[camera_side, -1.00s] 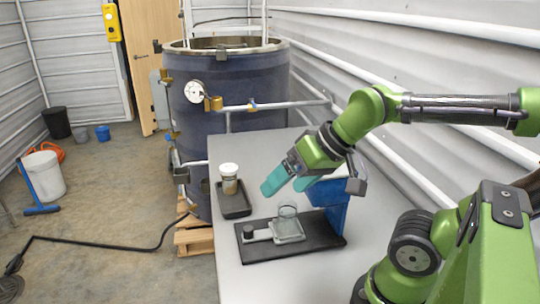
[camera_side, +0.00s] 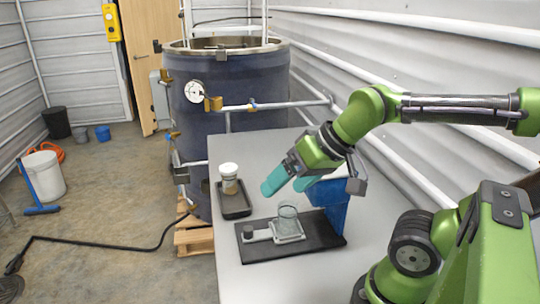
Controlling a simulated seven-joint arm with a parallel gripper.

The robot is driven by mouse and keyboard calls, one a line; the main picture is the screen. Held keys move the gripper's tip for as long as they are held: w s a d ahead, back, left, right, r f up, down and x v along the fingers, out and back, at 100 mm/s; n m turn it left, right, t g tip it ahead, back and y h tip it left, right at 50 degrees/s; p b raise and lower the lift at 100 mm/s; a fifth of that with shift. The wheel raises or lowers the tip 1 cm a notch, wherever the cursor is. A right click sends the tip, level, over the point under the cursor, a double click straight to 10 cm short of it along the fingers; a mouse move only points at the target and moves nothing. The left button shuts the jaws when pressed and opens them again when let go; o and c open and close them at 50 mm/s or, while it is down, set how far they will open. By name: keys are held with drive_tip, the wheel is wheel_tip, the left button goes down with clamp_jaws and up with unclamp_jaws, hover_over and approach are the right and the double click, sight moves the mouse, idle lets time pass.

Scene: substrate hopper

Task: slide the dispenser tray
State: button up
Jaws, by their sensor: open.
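The dispenser stands on the grey table, with a black base (camera_side: 270,250) and a blue upright hopper (camera_side: 331,205) at its right end. A light grey sliding tray (camera_side: 286,236) with a dark round knob (camera_side: 248,232) at its left end lies on the base. A clear glass beaker (camera_side: 288,217) stands upright on the tray. My gripper (camera_side: 286,184), with teal fingers, is open and empty above and behind the beaker, apart from it. Its right finger is partly in front of the blue hopper.
A small black tray (camera_side: 235,211) at the back left of the dispenser holds a jar (camera_side: 229,182) with a white lid. A large dark tank (camera_side: 235,100) stands behind the table. The table's front left surface (camera_side: 232,278) is clear.

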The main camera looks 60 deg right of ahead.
sight(248, 228)
drive_tip(key=shift+c, duration=0.3)
drive_tip(key=shift+f, duration=0.2)
drive_tip(key=shift+c, duration=1.3)
drive_tip(key=w+d+f+m+g, duration=0.1)
drive_tip(key=w+g, duration=0.1)
drive_tip(key=w, duration=0.2)
drive_tip(key=w+d+f+g+h, duration=0.1)
drive_tip(key=w+f+g, duration=0.1)
drive_tip(key=w, duration=0.2)
drive_tip(key=w+d+f+m+g, duration=0.1)
drive_tip(key=w+g, duration=0.1)
drive_tip(key=w, duration=0.2)
drive_tip(key=shift+d+f+m, duration=0.2)
drive_tip(key=shift+f+m, duration=0.05)
drive_tip(key=shift+m, duration=0.05)
drive_tip(key=shift+c, duration=1.2)
drive_tip(key=f, duration=0.5)
drive_tip(key=w+d+f+m, duration=0.1)
drive_tip(key=f, duration=0.4)
drive_tip(key=w+f+m+g+h, duration=0.1)
drive_tip(key=f, duration=0.5)
drive_tip(key=shift+w+d+f, duration=0.1)
drive_tip(key=shift+d, duration=0.1)
clamp_jaws()
